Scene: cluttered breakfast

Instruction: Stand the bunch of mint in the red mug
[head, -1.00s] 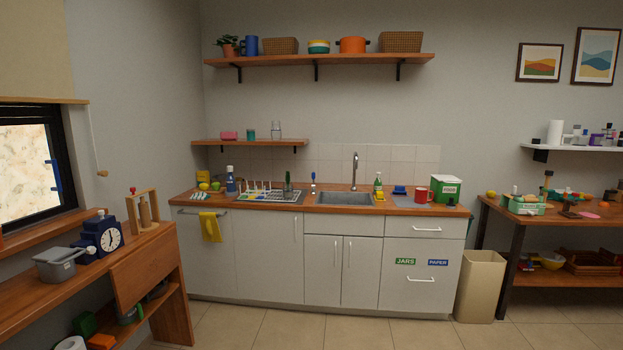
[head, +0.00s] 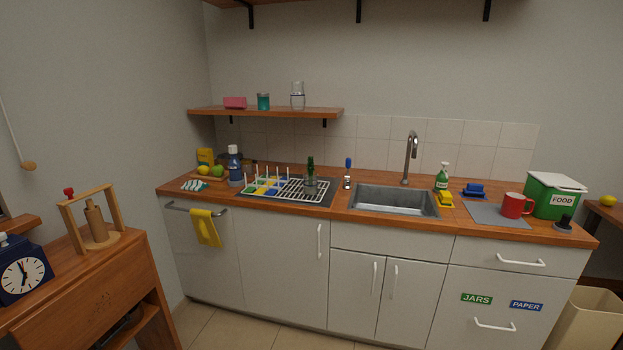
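The red mug (head: 513,206) stands upright on a grey mat (head: 488,218) on the counter, to the right of the sink. A dark green bunch (head: 310,165), which looks like the mint, stands upright in a small clear or grey holder at the right part of the dish rack. It is too small to make out its leaves or what exactly holds it. Neither of my grippers shows in the head view.
The green FOOD bin (head: 551,198) stands just right of the mug, with a small dark object (head: 564,224) before it. The sink (head: 393,201) lies between rack (head: 290,196) and mat. A green spray bottle (head: 442,178), yellow sponge and blue item are behind. A wooden side table (head: 88,290) is at left.

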